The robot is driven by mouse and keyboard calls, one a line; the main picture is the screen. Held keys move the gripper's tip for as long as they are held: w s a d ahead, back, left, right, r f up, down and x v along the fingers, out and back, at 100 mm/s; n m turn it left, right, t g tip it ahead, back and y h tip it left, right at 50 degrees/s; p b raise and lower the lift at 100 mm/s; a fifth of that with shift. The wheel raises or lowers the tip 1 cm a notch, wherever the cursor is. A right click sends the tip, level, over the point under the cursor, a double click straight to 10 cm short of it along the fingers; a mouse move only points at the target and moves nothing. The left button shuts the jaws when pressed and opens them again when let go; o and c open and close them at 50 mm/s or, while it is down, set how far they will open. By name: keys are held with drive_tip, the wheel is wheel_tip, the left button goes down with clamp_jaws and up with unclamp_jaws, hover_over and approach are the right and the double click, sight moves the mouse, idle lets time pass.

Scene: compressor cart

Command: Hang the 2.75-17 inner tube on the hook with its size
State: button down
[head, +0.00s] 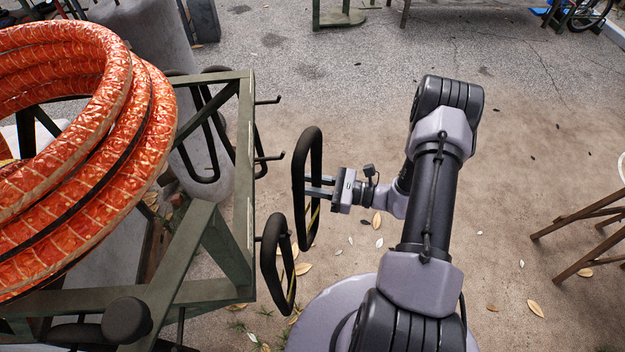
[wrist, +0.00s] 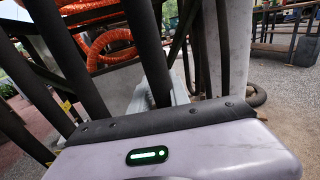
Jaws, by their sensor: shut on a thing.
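My gripper (head: 316,188) is shut on a black inner tube (head: 298,205), a narrow upright loop. It holds the tube in the air, right of the green cart frame (head: 246,190) and apart from the hooks. Two bare hooks, the far hook (head: 268,100) and the middle hook (head: 271,158), stick out from the frame's right side. Another black tube (head: 268,265) hangs at the near end of that side, close to the held one. In the wrist view thick black tube strands (wrist: 147,50) rise beyond my gripper's body. No size marks are readable on tubes or hooks.
A coiled orange hose (head: 150,130) lies on top of the cart. More black loops (head: 205,130) hang inside or behind the frame. A wooden stand (head: 585,225) is at the right edge. The ground between the cart's far end and the back is open.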

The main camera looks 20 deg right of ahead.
drive_tip(key=w+a+f+b, duration=0.1)
drive_tip(key=w+a+f, duration=0.1)
drive_tip(key=a, duration=0.5)
drive_tip(key=shift+w+f+b, duration=0.2)
drive_tip(key=shift+f+b, duration=0.15)
drive_tip(key=shift+f, duration=0.25)
drive_tip(key=shift+a, duration=0.15)
idle(0.3)
drive_tip(key=c, duration=1.1)
unclamp_jaws()
drive_tip(key=shift+c, duration=0.2)
